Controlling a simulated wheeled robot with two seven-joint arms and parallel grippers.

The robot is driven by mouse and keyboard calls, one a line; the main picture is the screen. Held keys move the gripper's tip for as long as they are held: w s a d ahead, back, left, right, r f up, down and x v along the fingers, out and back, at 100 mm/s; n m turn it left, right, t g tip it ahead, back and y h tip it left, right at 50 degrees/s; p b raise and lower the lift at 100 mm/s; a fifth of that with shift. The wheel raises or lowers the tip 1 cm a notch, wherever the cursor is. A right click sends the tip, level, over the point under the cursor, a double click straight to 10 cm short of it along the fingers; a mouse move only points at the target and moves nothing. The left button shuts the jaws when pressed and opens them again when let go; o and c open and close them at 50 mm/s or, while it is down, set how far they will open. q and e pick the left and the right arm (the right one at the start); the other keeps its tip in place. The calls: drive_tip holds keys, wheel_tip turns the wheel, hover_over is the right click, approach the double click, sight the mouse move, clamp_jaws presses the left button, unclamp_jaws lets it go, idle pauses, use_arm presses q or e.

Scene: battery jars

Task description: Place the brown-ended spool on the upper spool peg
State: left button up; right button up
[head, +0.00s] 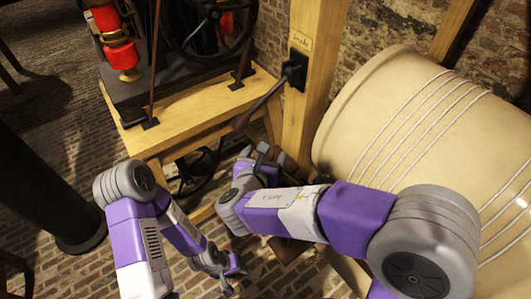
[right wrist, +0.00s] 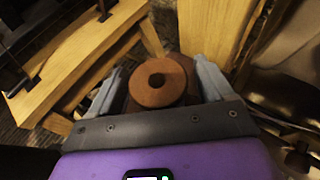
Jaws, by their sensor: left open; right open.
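The brown-ended spool (right wrist: 157,80) shows in the right wrist view as a round brown end with a dark centre hole. It sits between the two grey fingers of my right gripper (right wrist: 158,68), which are open on either side of it. In the head view my right gripper (head: 262,160) is beside the foot of the wooden post, and I cannot make out the spool there. My left gripper (head: 229,275) hangs low over the brick floor, open, with no object seen in it. I cannot make out the upper spool peg in either view.
A wooden post (head: 312,90) carries a black lever switch (head: 290,74), its handle reaching down-left above my right gripper. A wooden bench (head: 200,110) bears a machine with red coils (head: 121,56). A large cream drum (head: 400,120) stands at right. A dark column (head: 45,190) stands at left.

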drive_tip(key=p+v, duration=0.2)
drive_tip(key=v, duration=0.9)
drive_tip(key=shift+f, duration=0.1)
